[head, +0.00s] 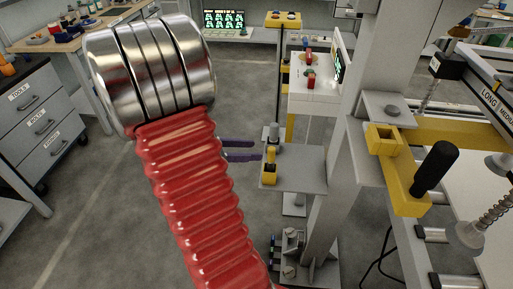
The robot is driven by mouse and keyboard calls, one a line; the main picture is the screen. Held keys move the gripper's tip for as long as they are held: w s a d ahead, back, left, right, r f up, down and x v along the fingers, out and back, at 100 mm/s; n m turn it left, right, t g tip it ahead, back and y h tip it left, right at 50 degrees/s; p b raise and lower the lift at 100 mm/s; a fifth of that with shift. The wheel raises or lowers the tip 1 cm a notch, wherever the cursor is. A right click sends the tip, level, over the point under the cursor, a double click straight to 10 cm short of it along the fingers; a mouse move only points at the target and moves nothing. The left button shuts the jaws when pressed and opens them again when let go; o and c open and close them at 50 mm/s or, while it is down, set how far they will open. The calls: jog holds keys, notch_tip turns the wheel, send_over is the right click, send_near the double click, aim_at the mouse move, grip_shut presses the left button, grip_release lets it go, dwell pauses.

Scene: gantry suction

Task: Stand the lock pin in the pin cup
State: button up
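Two dark purple fingers of my gripper (257,150) reach right from behind my arm, with a visible gap between them. Their tips end close to a small yellow upright piece (270,168) at the left edge of a grey shelf. I cannot tell whether they touch it. A short grey cylinder (273,132) stands just behind that piece. The lock pin and pin cup are too small to tell apart surely; these two pieces may be them. My arm hides the rest of my gripper.
The grey shelf (300,178) juts from a grey post (335,160). A yellow bracket (400,180) with a black handle (435,168) sticks out at right. A white stand (313,95) is behind. A drawer cabinet (35,120) stands left. The floor between is open.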

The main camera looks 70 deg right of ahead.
dwell(0.8)
jog(key=shift+a, duration=0.15)
jog(key=w+a+r+m+t+y, duration=0.3)
jog(key=w+a+t, duration=0.1)
jog(key=a, duration=0.9)
jog(key=w+a+r+m+t+y, duration=0.2)
jog(key=a+t, duration=0.4)
jog(key=a, duration=0.8)
jog(key=w+a+r+m+t+y, duration=0.3)
jog(key=w+a+r+t+y, duration=0.1)
jog(key=a, duration=1)
jog(key=shift+w+r+m+t, duration=0.3)
jog(key=shift+w+r+t, duration=0.55)
jog(key=shift+w, duration=0.35)
